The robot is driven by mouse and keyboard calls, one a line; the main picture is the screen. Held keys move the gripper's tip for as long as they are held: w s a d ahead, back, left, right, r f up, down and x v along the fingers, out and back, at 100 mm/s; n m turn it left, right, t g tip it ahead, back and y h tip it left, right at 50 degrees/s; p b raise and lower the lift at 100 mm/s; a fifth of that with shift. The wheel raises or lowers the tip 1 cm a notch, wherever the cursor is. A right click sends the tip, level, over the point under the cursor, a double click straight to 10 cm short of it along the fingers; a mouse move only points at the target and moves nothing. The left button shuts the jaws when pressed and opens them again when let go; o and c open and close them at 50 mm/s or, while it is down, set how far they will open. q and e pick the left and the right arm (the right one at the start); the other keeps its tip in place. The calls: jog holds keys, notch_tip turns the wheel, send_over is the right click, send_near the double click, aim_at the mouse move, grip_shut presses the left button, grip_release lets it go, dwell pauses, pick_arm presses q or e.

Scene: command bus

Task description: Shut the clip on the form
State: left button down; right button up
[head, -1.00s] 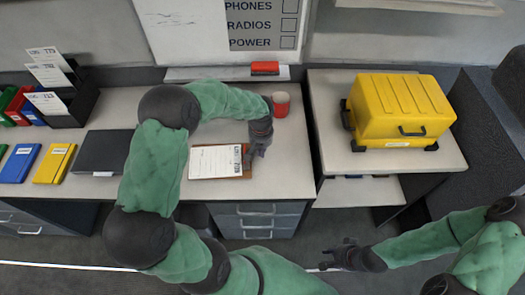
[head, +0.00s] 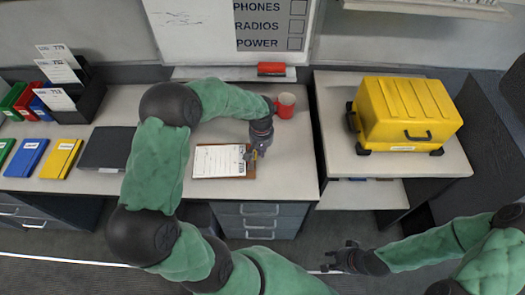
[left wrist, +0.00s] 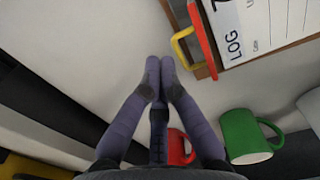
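The form is a white log sheet (head: 217,160) on a brown clipboard (head: 236,177) on the desk. In the left wrist view the form (left wrist: 265,25) shows at top right. Its clip is a red bar (left wrist: 203,42) with a yellow loop (left wrist: 180,45) jutting out from it. I cannot tell how far the clip is open. My left gripper (left wrist: 159,66) has its fingertips together, empty, beside the yellow loop and apart from it in the picture. In the head view this gripper (head: 254,155) covers the clip end of the board. My right gripper (head: 338,258) is open and empty, over the floor.
A red mug (head: 286,106) stands behind my left gripper. A green mug (left wrist: 245,137) shows near it in the left wrist view. A black binder (head: 106,148) and colored folders lie to the left. A yellow case (head: 408,113) sits on the right-hand table.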

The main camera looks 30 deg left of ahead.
pick_arm(q)
jog(key=shift+s+a+f, duration=0.25)
jog(key=shift+s+a, duration=0.2)
jog(key=shift+a, duration=0.3)
jog(key=shift+s+a+f+b, duration=0.1)
jog(key=shift+s+f+b, duration=0.3)
jog(key=shift+s+f, duration=0.15)
dwell(0.4)
jog(key=c, duration=1.4)
grip_release()
jog(key=shift+a+f, duration=0.1)
jog(key=shift+a, duration=0.05)
jog(key=shift+w+r, duration=0.2)
jog(key=shift+r, duration=0.1)
